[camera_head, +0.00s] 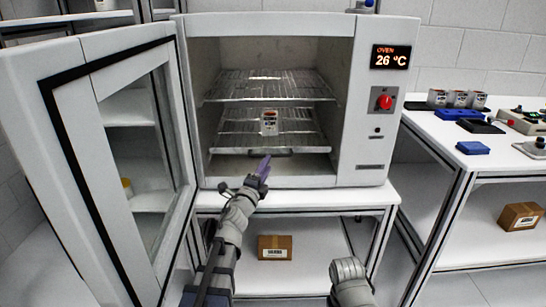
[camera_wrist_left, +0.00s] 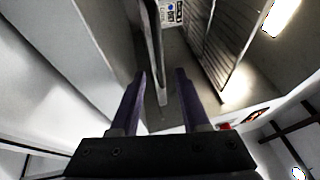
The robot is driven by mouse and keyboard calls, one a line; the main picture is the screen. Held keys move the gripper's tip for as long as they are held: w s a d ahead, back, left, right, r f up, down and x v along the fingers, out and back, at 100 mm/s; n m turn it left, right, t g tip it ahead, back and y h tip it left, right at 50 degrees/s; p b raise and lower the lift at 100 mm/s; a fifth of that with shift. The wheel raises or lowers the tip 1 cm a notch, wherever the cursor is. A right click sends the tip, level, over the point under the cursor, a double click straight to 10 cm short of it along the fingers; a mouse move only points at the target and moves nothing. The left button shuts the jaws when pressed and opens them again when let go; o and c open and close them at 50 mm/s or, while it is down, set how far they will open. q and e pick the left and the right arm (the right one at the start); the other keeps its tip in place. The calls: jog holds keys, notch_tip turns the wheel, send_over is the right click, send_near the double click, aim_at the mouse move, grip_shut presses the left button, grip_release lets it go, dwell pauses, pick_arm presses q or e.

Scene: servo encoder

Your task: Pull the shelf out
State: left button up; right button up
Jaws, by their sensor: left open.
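The oven (camera_head: 358,165) stands with its door (camera_head: 75,140) swung open to the left. A small labelled box-like item (camera_head: 269,122) stands on the lower shelf. My left gripper (camera_head: 264,164) is open at the oven mouth, just below and in front of the handle. In the left wrist view, the open fingers (camera_wrist_left: 161,78) have a narrow bar (camera_wrist_left: 157,45) in the gap between them; contact cannot be told. My right gripper is not in view.
A display and a red knob (camera_head: 384,102) are on the oven's right panel. A cardboard box (camera_head: 275,247) lies on the table's lower level. A bench (camera_head: 420,125) at the right carries several cans, blue and dark boxes. The open door bounds the room at left.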

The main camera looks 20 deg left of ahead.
aim_at(273, 156)
pick_arm(q)
jog(key=p+x, duration=0.1)
jog(key=x, duration=0.5)
jog(key=shift+w, duration=0.15)
grip_shut()
dwell(1.2)
